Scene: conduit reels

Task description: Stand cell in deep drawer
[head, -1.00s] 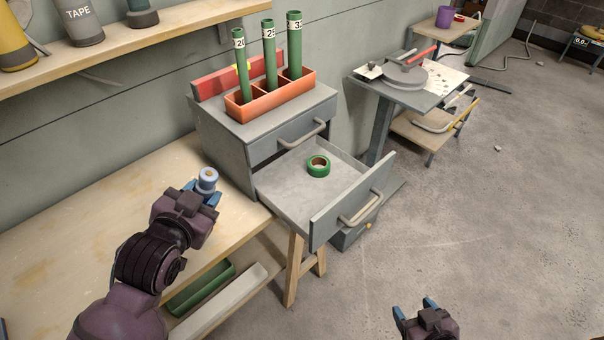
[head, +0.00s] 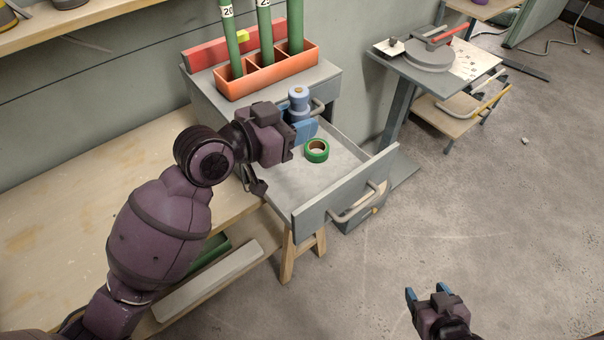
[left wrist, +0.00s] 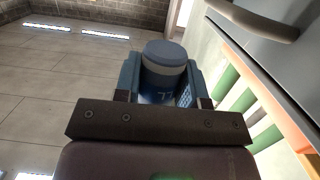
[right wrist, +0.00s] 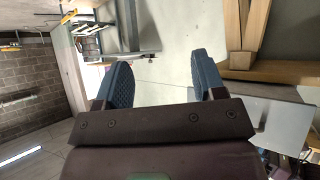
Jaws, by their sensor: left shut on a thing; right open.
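The cell (head: 299,99) is a small blue-grey cylinder with a pale cap. My left gripper (head: 301,122) is shut on it and holds it upright over the back part of the open drawer. The cell also shows between the fingers in the left wrist view (left wrist: 163,72). The open deep drawer (head: 338,195) has a grey floor and a handle on its front panel. A green tape roll (head: 317,150) lies inside it, just right of my left gripper. My right gripper (head: 429,294) is open and empty, low over the floor; its spread fingers show in the right wrist view (right wrist: 160,85).
An orange rack (head: 265,72) with green conduit tubes stands on the cabinet top, behind the cell. The cabinet's upper drawer handle (head: 318,108) is close to the cell. A wooden workbench (head: 90,200) runs along the left. A bender stand (head: 430,60) is at the back right.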

